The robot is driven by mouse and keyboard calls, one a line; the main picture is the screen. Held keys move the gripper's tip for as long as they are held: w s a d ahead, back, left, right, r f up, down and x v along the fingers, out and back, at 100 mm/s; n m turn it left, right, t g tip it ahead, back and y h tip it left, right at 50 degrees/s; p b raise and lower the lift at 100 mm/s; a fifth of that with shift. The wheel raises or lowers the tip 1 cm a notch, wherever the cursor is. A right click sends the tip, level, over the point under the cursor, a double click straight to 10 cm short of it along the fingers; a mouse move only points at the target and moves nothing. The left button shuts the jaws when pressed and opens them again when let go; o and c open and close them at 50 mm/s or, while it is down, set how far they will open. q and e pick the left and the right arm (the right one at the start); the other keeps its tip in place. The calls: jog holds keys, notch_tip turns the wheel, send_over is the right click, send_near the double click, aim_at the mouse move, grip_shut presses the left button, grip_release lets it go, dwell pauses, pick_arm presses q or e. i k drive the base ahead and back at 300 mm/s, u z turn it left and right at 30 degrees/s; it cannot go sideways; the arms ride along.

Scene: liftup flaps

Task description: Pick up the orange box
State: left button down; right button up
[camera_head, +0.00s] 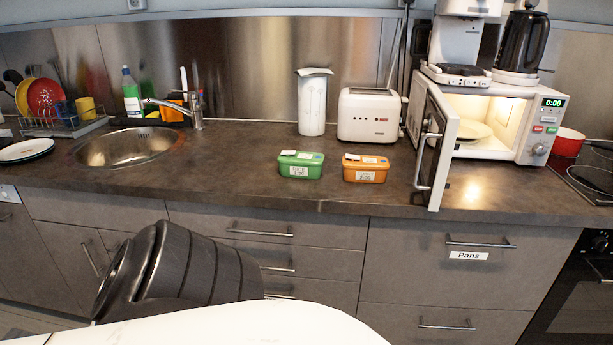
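The orange box (365,169) sits upright on the dark worktop, left of the open microwave door. It has a label on its front and something pale on its lid. A similar green box (301,165) stands just to its left, with a gap between them. No gripper fingers show in the head view. A black, ribbed part at the lower left and a white surface along the bottom edge are in front of the drawers; the black part looks like part of my own arm. Neither gripper is near the orange box in this view.
The microwave (494,117) is lit, and its door (435,150) swings out over the worktop right of the orange box. A white toaster (369,115) and a white canister (312,101) stand behind the boxes. A sink (127,147) is at left. The worktop between sink and green box is clear.

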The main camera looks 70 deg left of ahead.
aim_at(370, 170)
jog(key=k, duration=0.45)
jog(key=u, duration=2.2)
jog(key=i, duration=0.35)
jog(key=z, duration=0.05)
